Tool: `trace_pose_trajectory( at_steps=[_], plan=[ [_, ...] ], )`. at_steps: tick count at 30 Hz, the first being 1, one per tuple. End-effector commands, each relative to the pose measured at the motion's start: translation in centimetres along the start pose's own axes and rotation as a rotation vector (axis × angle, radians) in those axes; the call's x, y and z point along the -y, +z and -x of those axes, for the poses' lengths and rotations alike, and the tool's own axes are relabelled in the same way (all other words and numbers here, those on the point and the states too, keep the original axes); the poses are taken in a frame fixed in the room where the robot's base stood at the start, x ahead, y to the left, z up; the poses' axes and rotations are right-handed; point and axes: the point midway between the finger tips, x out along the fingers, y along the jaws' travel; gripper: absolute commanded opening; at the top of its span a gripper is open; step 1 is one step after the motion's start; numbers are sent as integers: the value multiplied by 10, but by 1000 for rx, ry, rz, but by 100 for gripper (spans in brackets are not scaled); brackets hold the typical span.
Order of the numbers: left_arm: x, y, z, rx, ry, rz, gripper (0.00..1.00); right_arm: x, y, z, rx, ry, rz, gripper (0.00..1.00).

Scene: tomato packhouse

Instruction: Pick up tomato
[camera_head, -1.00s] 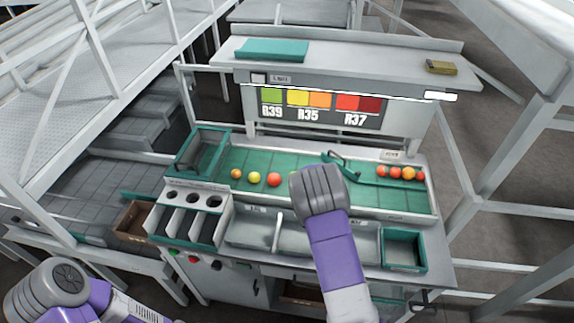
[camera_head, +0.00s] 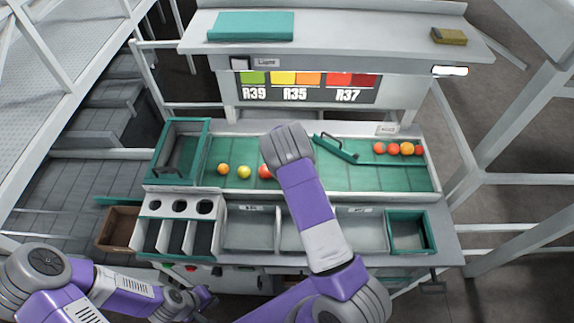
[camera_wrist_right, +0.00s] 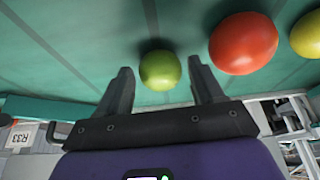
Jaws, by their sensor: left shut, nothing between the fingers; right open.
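A green tomato (camera_wrist_right: 160,70) lies on the green mat, between the spread fingertips of my open right gripper (camera_wrist_right: 160,66) in the right wrist view. A small gap shows on both sides of it. A red tomato (camera_wrist_right: 243,43) lies beside it, right of the right finger, and a yellow one (camera_wrist_right: 309,36) lies further right. In the head view the right wrist hides the green tomato and partly covers the red tomato (camera_head: 264,171); a yellow tomato (camera_head: 244,172) and an orange tomato (camera_head: 222,169) lie to its left. My left gripper (camera_head: 203,299) is shut and empty, low in front of the bench.
Several red and orange tomatoes (camera_head: 393,149) sit behind a green divider (camera_head: 336,149) at the right. Grey trays (camera_head: 249,229), a teal-rimmed bin (camera_head: 408,232) and a rack with round holes (camera_head: 179,207) line the front. A shelf (camera_head: 345,32) overhangs the back.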

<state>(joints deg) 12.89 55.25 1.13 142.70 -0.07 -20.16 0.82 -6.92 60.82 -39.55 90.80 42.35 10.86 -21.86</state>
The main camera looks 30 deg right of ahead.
Motion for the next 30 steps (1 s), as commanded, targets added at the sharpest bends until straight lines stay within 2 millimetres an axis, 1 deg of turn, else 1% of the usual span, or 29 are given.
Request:
trace_pose_trajectory(
  at_steps=[1,3,10,11,15,16,25,28,30],
  plan=[
    [0,0,0,0,0,0,0,-1,0,-6,0,1,1,67],
    [0,0,1,0,0,0,0,0,0,-11,0,1,1,67],
    [0,0,0,0,0,0,0,0,0,-12,0,0,0,67],
    [0,0,0,0,0,0,0,0,0,-12,0,0,0,64],
    [0,0,0,0,0,0,0,0,0,-12,0,0,0,42],
    [0,0,0,0,0,0,0,0,0,-12,0,0,0,39],
    [0,0,0,0,0,0,0,0,-1,-9,-1,-1,1,39],
    [0,0,0,0,0,0,0,1,-6,0,-3,-2,1,39],
    [0,0,0,0,0,0,0,1,-11,12,-5,-2,1,39]
  ],
)
